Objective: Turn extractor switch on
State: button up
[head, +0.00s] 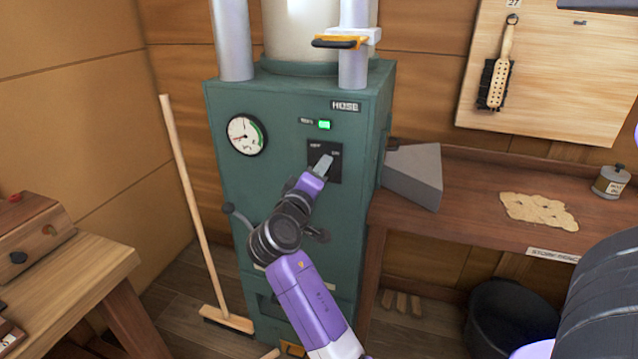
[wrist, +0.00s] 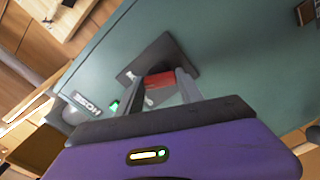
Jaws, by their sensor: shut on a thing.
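The green extractor cabinet (head: 285,190) stands in the middle of the head view. Its dark switch plate (head: 333,149) is on the front face, below a lit green lamp (head: 324,125). My gripper (head: 322,166) reaches up to this plate and hides part of it. In the wrist view, the red switch lever (wrist: 159,86) sits between my two grey fingers, in front of the dark plate (wrist: 170,58). My gripper is shut on this lever. The plate's lettering is too small to read surely, so I cannot tell the lever's exact position.
A round gauge (head: 246,134) is left of the switch. A broom (head: 184,180) leans on the left. A workbench (head: 460,200) with a grey wedge-shaped thing (head: 413,172) stands close on the right. A dark bucket (head: 500,315) is below it. A wooden table (head: 75,285) is at left.

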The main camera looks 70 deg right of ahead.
jog(key=shift+f+m+b, duration=0.15)
jog(key=shift+m+b, duration=0.4)
jog(key=shift+m, duration=0.05)
jog(key=o, duration=1.4)
jog(key=shift+a, duration=0.15)
jog(key=a, duration=0.5)
jog(key=a+b, duration=0.1)
jog(key=a, duration=0.1)
jog(key=shift+s+a, duration=0.3)
jog(key=shift+s, duration=0.05)
